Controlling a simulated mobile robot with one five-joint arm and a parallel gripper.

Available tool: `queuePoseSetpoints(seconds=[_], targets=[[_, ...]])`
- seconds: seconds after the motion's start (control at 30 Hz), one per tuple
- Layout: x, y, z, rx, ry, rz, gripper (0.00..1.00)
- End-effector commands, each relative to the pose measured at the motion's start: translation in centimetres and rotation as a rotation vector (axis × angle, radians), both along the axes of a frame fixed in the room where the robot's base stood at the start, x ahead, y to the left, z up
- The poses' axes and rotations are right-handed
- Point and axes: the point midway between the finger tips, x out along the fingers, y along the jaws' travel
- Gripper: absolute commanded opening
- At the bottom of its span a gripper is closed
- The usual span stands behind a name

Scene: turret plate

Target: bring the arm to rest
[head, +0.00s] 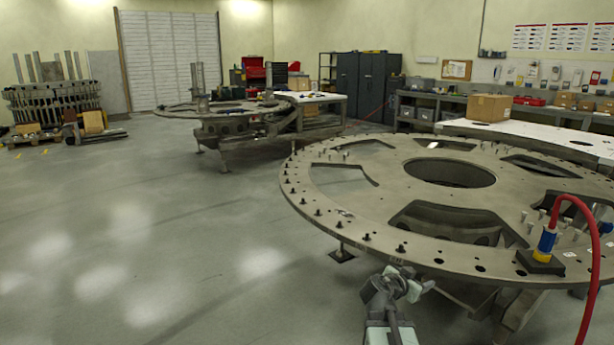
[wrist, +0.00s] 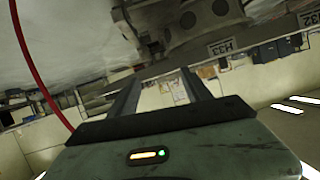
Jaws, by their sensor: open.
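My arm rises from the bottom of the head view, folded low in front of the near rim of the large round turret plate (head: 330,205). My gripper (head: 412,286) shows small there, just below and in front of the rim; the gap to the rim is hard to judge. In the wrist view my gripper (wrist: 160,82) shows two dark fingers standing apart with nothing between them. That view is upside down, with the floor at the top and part of the plate with labels H33 and H32 (wrist: 222,47) beyond the fingers.
A blue and yellow tool (head: 546,243) with a red hose (head: 588,215) stands on the plate's right rim. Studs line the rim. A second round plate (head: 225,108) stands further back. A cardboard box (head: 489,107) sits behind. The floor at left is clear.

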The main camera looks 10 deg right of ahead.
Motion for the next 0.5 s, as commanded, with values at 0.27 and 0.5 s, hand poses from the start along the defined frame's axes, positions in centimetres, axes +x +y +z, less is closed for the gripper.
queuePoseSetpoints(seconds=[0.27, 0.5], targets=[[0.3, 21.0, -10.0, 0.336, 0.447, 0.306, 0.57], [-5.6, 31.5, -14.7, 0.585, 0.866, 0.683, 0.57]])
